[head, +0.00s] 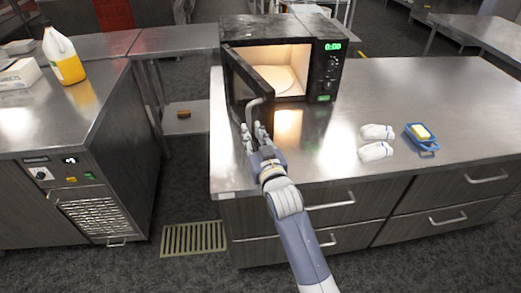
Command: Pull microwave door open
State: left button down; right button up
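A black microwave (318,60) stands on the steel counter. Its door (237,83) is swung wide open to the left, towards me. The lit inside shows a round plate (278,78). The door handle (254,110) is a bar on the door's outer edge. My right gripper (252,128) is at the lower end of the handle, with its fingers apart on either side of it. I cannot tell whether the fingers touch the handle. My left gripper is not in view.
A yellow jug (65,58) stands on the left counter. A gap with a low shelf separates the counters. The right counter is mostly clear.

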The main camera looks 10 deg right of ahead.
jog(key=s, duration=0.8)
jog(key=shift+s+d, duration=0.15)
jog(key=shift+d, duration=0.15)
